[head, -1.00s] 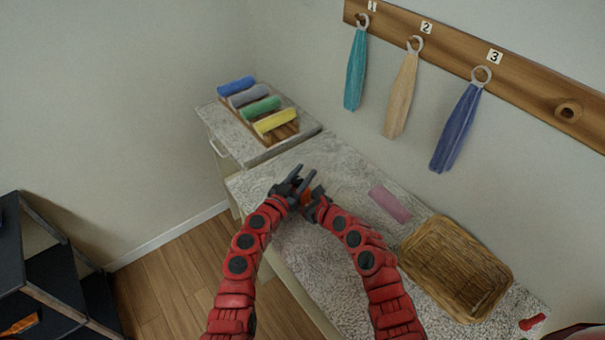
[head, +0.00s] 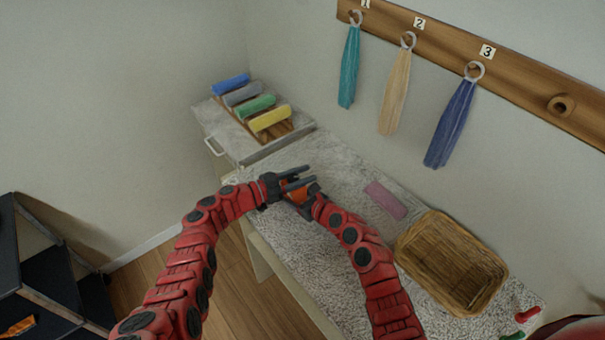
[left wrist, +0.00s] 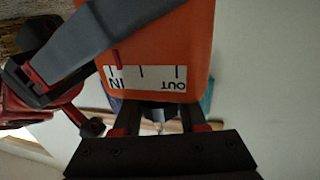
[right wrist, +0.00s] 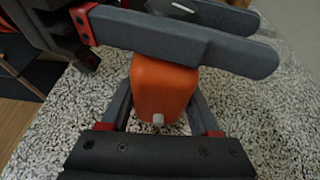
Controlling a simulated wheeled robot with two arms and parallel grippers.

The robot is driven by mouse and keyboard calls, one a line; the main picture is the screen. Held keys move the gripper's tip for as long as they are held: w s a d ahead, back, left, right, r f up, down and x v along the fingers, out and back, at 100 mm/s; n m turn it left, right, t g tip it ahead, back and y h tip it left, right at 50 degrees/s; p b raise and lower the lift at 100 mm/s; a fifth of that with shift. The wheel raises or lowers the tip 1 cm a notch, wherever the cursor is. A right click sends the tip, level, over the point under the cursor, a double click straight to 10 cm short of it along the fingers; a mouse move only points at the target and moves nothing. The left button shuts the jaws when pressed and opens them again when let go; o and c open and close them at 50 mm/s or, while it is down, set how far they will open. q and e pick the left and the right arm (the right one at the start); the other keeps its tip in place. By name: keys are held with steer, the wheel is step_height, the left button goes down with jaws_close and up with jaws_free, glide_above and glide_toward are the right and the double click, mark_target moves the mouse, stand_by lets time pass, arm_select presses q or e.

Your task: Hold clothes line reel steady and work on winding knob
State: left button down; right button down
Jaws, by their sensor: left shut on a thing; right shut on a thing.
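The clothes line reel is a small orange box (head: 293,195), held above the counter and partly hidden by my grippers in the head view. My right gripper (right wrist: 160,105) is shut on the reel (right wrist: 163,88), one finger on each side. My left gripper (head: 308,175) is at the reel's other end. In the left wrist view its fingers close around the dark winding knob (left wrist: 157,109). The reel (left wrist: 185,40) bears a white label (left wrist: 148,78) reading IN and OUT, upside down, with a red pointer (left wrist: 115,57) near IN.
The speckled counter (head: 325,230) holds a pink cloth (head: 385,200) and a wicker basket (head: 400,252). Rolled towels lie on a rack (head: 285,136) at the back left. Towels (head: 450,122) hang from a wall rail (head: 525,80). A dark shelf (head: 50,275) stands at left.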

arm_select(q)
steer(key=shift+s+g, duration=0.15)
steer(key=shift+g, duration=0.35)
steer(key=shift+c, duration=2.2)
jaws_free()
steer(key=shift+a, duration=0.1)
steer(key=v, duration=1.2)
steer(key=shift+f, duration=0.2)
